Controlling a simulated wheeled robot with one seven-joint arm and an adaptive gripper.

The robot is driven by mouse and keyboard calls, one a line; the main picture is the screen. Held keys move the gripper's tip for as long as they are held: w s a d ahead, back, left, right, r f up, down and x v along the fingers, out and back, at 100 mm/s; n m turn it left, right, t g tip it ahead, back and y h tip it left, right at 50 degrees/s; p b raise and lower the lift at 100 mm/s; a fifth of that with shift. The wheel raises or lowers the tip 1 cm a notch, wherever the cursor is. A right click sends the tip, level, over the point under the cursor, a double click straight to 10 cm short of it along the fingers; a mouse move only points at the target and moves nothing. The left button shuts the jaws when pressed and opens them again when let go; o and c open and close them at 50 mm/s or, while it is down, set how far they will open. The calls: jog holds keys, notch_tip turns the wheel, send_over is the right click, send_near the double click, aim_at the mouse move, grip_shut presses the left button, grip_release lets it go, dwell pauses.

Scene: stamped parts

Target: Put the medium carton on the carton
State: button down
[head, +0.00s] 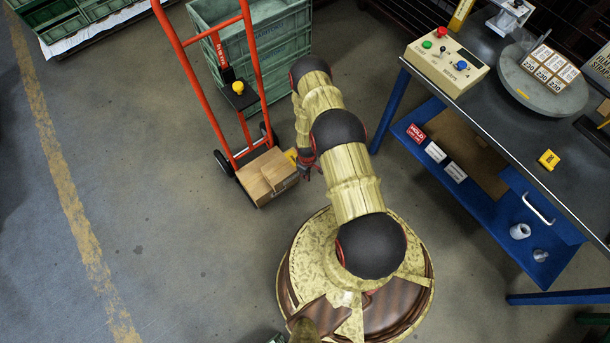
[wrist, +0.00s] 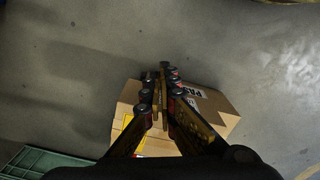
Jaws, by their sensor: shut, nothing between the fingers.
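Brown cardboard (head: 266,178) sits low at the foot of the orange hand truck in the head view. An edge or seam crosses it, and I cannot tell surely whether it is one carton or two stacked. In the wrist view a carton (wrist: 217,108) with a white printed label and a yellow label lies beneath and behind my gripper (wrist: 162,72). My fingers are shut together with nothing between them and hide the middle of the carton. In the head view my gripper (head: 306,166) is just right of the cardboard. Whether it touches is unclear.
The orange hand truck (head: 256,62) stands before a green crate (head: 285,45). A workbench (head: 505,95) with a control box (head: 446,63) and a blue lower shelf (head: 470,190) is at right. The floor at left is clear. A green edge (wrist: 30,163) shows in the wrist view.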

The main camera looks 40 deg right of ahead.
jog(key=w+a+f+b, duration=0.1)
jog(key=w+f+b, duration=0.2)
jog(key=f, duration=0.4)
jog(key=shift+w+a+b, duration=0.2)
jog(key=shift+w+b, duration=0.2)
jog(key=shift+b, duration=0.5)
